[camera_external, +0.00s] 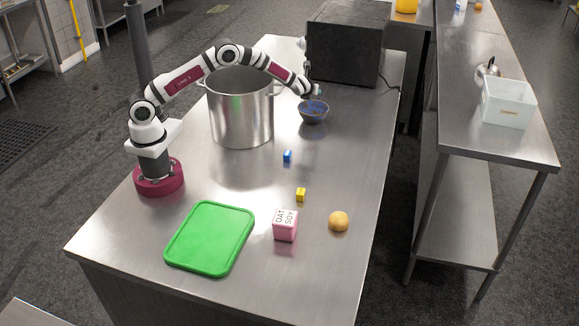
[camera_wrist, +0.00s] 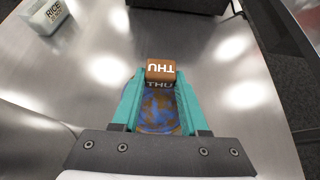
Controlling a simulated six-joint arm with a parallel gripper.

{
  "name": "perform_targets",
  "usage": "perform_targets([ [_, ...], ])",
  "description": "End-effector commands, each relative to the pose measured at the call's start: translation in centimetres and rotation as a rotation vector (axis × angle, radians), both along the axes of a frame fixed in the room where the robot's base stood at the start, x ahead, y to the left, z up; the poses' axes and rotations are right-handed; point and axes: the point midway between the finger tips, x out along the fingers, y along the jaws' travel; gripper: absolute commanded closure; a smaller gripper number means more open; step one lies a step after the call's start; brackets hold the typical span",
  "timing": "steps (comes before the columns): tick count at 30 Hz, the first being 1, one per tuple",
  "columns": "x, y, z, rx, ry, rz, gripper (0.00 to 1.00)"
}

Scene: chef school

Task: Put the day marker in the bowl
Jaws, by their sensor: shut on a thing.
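The day marker (camera_wrist: 161,70) is a small brown block lettered THU, between the teal fingertips in the wrist view. My gripper (camera_wrist: 161,80) is shut on it. In the external view my gripper (camera_external: 317,91) is at the far side of the table, just above the blue bowl (camera_external: 313,113). The marker cannot be made out clearly there.
A large steel pot (camera_external: 241,115) stands left of the bowl, and a dark box-shaped appliance (camera_external: 347,45) behind it. A blue block (camera_external: 287,156), yellow block (camera_external: 300,195), pink OAT SOY box (camera_external: 285,226), round tan item (camera_external: 339,221) and green board (camera_external: 210,238) lie nearer.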

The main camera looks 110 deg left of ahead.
Motion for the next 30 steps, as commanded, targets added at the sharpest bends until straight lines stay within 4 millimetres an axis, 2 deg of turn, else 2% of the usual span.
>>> perform_targets([
  [9,0.0,-0.1,-5.4,-0.001,0.001,0.000,1.00],
  [15,0.0,-0.1,-7.8,0.000,0.001,0.001,1.00],
  [27,0.0,0.0,-8.5,0.001,-0.003,0.002,1.00],
  [28,0.0,-0.1,-8.5,0.000,-0.002,0.001,0.53],
  [30,0.0,0.0,-8.5,0.000,-0.002,0.001,0.40],
])
